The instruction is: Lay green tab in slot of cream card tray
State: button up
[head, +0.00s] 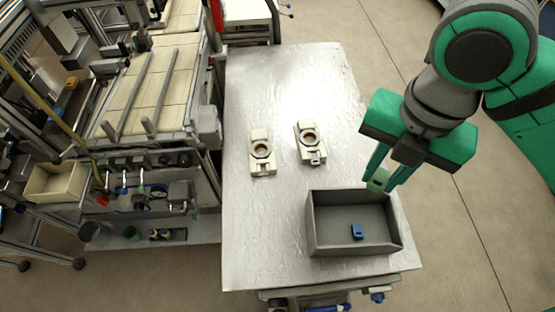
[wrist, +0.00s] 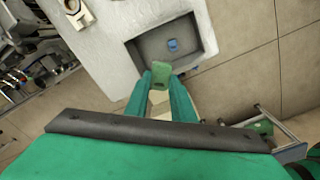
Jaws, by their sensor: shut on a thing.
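My gripper (head: 382,184) is shut on the green tab (head: 378,178) and holds it in the air above the right side of the grey bin. In the wrist view the green tab (wrist: 160,74) sits between the tips of both green fingers. Two cream trays, each with a round ring opening, lie on the table left of my gripper: a left one (head: 262,135) and a right one (head: 305,128). A grey piece is at the near end of the right tray. I cannot tell from here which is the card tray. One tray shows partly at the wrist view's top left.
The grey open bin (head: 312,222) stands at the table's near right, with a blue tab (head: 358,231) inside; its walls stand between my gripper and the near table. The silver table (head: 260,215) is clear around the trays. A conveyor machine stands at left.

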jog(key=w+a+f+n, duration=0.2)
jog(key=w+a+f, duration=0.25)
jog(key=a, duration=0.35)
jog(key=w+a+f+n, duration=0.2)
jog(key=w+a+f, duration=0.1)
jog(key=w+a, duration=0.35)
jog(key=w+a+f+n, duration=0.1)
jog(key=a+f+n, duration=0.4)
jog(key=a, duration=1.2)
jog(key=shift+m, duration=0.7)
jog(key=shift+w+d+f, duration=1.3)
jog(key=shift+d+f, duration=0.65)
jog(key=shift+f, duration=0.55)
jog(key=shift+w+d+f, duration=1.25)
jog(key=shift+d+f, duration=0.75)
jog(key=shift+f, duration=0.45)
jog(key=shift+w+d+f, duration=1.3)
jog(key=shift+d+f, duration=0.65)
jog(key=shift+f, duration=0.55)
jog(key=shift+f, duration=0.6)
jog(key=o, duration=1)
jog(key=shift+f, duration=0.1)
